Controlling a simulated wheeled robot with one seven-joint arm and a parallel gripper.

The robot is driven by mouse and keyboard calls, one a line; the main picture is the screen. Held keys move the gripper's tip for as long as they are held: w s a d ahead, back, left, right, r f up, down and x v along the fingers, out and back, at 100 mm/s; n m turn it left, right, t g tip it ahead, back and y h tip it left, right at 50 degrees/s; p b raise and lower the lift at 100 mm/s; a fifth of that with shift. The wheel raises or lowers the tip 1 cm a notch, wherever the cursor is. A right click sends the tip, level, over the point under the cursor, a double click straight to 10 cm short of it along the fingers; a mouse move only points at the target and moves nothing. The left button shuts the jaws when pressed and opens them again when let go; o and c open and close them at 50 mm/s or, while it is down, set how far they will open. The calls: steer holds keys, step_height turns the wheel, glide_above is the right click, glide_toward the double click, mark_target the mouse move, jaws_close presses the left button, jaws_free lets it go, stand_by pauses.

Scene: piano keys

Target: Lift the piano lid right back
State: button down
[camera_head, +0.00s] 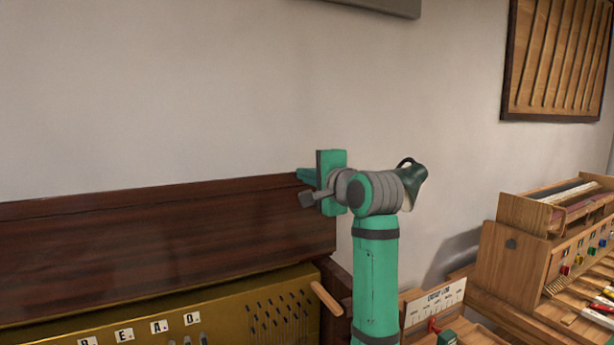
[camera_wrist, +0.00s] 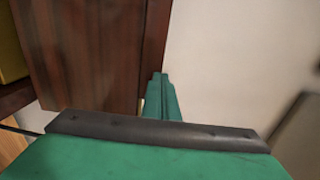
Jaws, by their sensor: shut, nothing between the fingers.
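The piano lid (camera_head: 150,240) is a long dark brown wooden panel. It stands raised along the wall behind the gold plate, with its top edge showing. My gripper (camera_head: 306,175) is at the lid's upper right corner, its green fingers pointing left, shut and empty. The lid also fills the left of the wrist view (camera_wrist: 80,50), where the shut fingers (camera_wrist: 161,88) lie along its edge strip. I cannot tell whether they touch it. Part of the lid's right end is close behind my gripper.
Below the lid is the gold plate (camera_head: 225,308) with slots and letter tiles. A wooden peg (camera_head: 326,298) sticks up at its right end. A wooden keyboard unit (camera_head: 520,245) stands at right, with a labelled card (camera_head: 435,301) nearer.

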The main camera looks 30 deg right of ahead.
steer(key=shift+g, duration=0.6)
steer(key=w, duration=0.4)
steer(key=shift+w+d+r, duration=0.1)
steer(key=shift+w+r, duration=0.05)
steer(key=shift+w, duration=0.1)
steer(key=shift+w+d, duration=0.1)
steer(key=shift+w, duration=0.25)
steer(key=shift+s, duration=0.2)
steer(key=s+a+r, duration=0.1)
steer(key=s+r, duration=0.3)
steer(key=s, duration=0.9)
steer(key=shift+s, duration=0.2)
